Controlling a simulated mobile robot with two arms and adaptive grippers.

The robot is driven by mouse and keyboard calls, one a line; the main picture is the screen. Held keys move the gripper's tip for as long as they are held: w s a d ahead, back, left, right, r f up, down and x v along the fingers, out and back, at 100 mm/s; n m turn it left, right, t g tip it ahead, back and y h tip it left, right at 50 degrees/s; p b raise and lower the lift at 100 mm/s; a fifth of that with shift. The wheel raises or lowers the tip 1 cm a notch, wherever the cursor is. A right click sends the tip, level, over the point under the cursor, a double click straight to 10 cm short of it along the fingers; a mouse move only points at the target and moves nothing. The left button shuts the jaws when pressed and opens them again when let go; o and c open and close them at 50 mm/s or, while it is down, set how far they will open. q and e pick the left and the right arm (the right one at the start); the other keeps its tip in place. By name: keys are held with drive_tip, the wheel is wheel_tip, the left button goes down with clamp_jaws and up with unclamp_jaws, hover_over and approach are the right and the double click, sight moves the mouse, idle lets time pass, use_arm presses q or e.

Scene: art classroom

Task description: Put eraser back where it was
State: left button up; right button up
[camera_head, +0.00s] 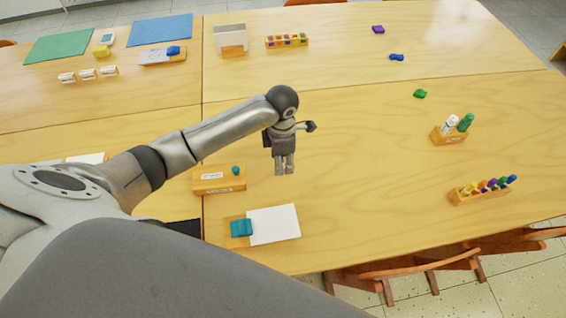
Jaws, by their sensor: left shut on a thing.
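My left gripper (284,168) points down over the middle of the near table (370,190), fingers close together. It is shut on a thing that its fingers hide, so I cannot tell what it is. A teal block (241,228), possibly an eraser, lies on a small wooden tray beside white paper (273,224), below and left of the gripper. A wooden holder (219,184) with a small teal piece (236,170) stands left of the gripper. I cannot tell which spot is the eraser's. My right gripper is not in view.
A marker rack (481,196) and a bottle holder (449,139) stand at right. Green (420,93), blue (397,57) and purple (378,29) pieces lie farther back. Chairs (420,264) line the near edge.

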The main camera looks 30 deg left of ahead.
use_arm(q)
drive_tip(key=shift+w+f, duration=0.15)
drive_tip(key=shift+f, duration=0.05)
wheel_tip(320, 180, down, 3)
drive_tip(key=shift+w+f, duration=0.15)
drive_tip(key=shift+f, duration=0.05)
drive_tip(key=shift+f, duration=0.25)
drive_tip(key=o, duration=0.9)
drive_tip(key=shift+r, duration=0.1)
